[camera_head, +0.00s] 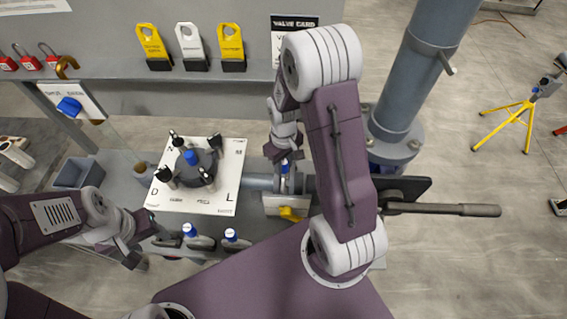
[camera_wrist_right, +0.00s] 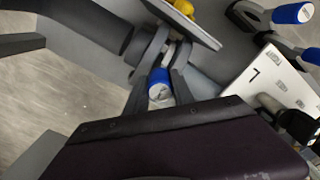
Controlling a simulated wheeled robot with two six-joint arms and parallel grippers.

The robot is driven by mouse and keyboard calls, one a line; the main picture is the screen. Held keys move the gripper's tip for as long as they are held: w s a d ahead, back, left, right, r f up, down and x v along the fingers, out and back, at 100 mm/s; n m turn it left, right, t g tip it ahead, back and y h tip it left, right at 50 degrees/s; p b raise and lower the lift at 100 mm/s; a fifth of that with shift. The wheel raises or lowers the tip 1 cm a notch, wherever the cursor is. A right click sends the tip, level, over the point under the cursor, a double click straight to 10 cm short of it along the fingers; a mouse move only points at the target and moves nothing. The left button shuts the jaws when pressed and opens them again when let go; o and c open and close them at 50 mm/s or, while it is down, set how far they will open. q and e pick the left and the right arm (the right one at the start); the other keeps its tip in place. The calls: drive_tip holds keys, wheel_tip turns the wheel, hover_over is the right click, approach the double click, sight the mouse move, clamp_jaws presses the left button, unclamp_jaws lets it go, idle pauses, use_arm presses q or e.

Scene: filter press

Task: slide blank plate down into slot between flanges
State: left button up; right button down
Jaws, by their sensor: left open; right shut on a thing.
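My right gripper (camera_head: 284,160) is shut on the blue handle (camera_head: 285,168) of the blank plate, directly above the pipe joint. In the right wrist view the blue handle (camera_wrist_right: 160,82) sits between the fingers, and the grey flanges (camera_wrist_right: 150,48) lie just beyond it with a narrow gap between them. The flanges (camera_head: 284,184) also show in the head view under the handle. The plate's body is mostly hidden, so I cannot tell how deep it sits between them. My left gripper (camera_head: 132,250) is open and empty at the lower left, apart from everything.
A white board (camera_head: 222,190) carries a round dark fixture (camera_head: 196,165) with black knobs. A yellow part (camera_head: 290,214) sits below the joint. A long bar (camera_head: 450,209) sticks out right. A shelf holds yellow tags (camera_head: 153,45).

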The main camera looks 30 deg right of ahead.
drive_tip(key=c, duration=1)
unclamp_jaws()
drive_tip(key=shift+r, duration=0.1)
drive_tip(key=shift+r, duration=0.35)
wheel_tip(320, 180, up, 8)
drive_tip(key=shift+s+r+b, duration=0.1)
drive_tip(key=shift+r+b, duration=0.1)
drive_tip(key=shift+b, duration=0.3)
